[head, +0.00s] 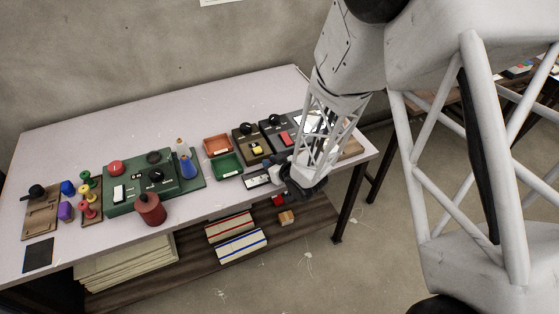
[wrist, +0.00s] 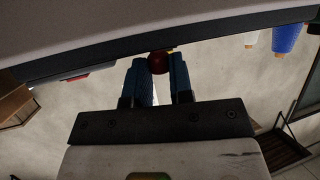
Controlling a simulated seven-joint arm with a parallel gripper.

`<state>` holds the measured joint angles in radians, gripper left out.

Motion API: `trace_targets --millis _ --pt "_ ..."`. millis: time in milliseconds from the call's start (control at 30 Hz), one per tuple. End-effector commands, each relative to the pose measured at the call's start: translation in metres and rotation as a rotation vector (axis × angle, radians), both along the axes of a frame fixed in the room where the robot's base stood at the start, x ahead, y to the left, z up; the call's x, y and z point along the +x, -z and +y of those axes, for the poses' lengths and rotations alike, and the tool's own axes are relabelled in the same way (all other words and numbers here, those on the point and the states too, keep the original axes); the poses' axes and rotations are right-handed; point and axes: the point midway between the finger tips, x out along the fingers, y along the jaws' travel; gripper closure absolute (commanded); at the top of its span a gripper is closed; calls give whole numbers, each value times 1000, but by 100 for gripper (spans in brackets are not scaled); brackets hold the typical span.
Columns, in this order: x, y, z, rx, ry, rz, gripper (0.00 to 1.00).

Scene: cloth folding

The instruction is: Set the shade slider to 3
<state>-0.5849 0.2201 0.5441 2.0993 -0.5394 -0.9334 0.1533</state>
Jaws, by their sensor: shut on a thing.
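My gripper (head: 284,187) is at the front edge of the table, toward its right end. In the wrist view its two blue fingers (wrist: 159,72) are shut on a small dark red round knob (wrist: 158,63). I take this for the shade slider's knob; the slider's track and numbers cannot be read. In the head view the gripper and arm hide the knob. A small pale panel with a dark frame (head: 257,181) lies just left of the gripper at the front edge; I cannot tell whether it is the slider's scale.
Behind the gripper are dark control boxes (head: 252,144), with an orange tray (head: 217,145) and a green tray (head: 227,167) to their left. A blue cone (head: 187,167), a green panel (head: 130,188) and a red canister (head: 150,209) stand farther left. A shelf (head: 190,268) lies below.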

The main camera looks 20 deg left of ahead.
Motion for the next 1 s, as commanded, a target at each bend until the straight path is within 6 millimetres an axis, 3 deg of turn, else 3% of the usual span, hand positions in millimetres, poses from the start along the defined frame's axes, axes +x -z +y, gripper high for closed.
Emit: trace_targets --millis 433,467,633,1000 --pt "-7 1 6 -1 0 0 100" --pt "-7 1 6 -1 0 0 78" --pt "-7 0 6 -1 0 0 53" --pt "-7 0 5 0 0 0 53"
